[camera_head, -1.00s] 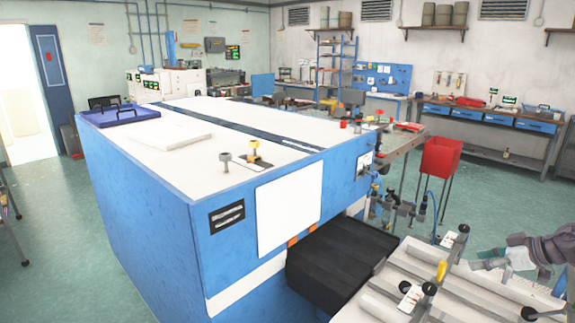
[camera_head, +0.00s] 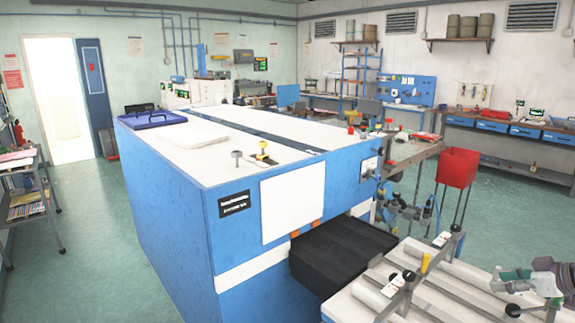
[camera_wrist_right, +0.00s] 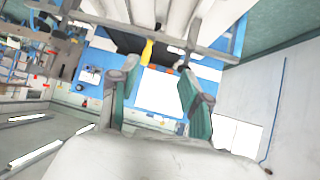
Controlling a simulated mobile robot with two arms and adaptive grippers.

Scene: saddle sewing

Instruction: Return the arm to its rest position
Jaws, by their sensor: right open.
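My right gripper (camera_head: 508,277) shows at the lower right of the head view, above the pale machine bed (camera_head: 446,304) with its long grey bars. In the right wrist view its two green-padded fingers (camera_wrist_right: 158,92) are spread apart with nothing between them. The view there is tilted, and the blue machine shows beyond the fingers. My left gripper is not in either view.
A large blue machine (camera_head: 160,215) with a white top fills the middle. A black block (camera_head: 342,253) juts from its front. A red bin (camera_head: 457,167) stands at the right. A shelf rack (camera_head: 28,190) with papers stands at the left. Green floor is open between.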

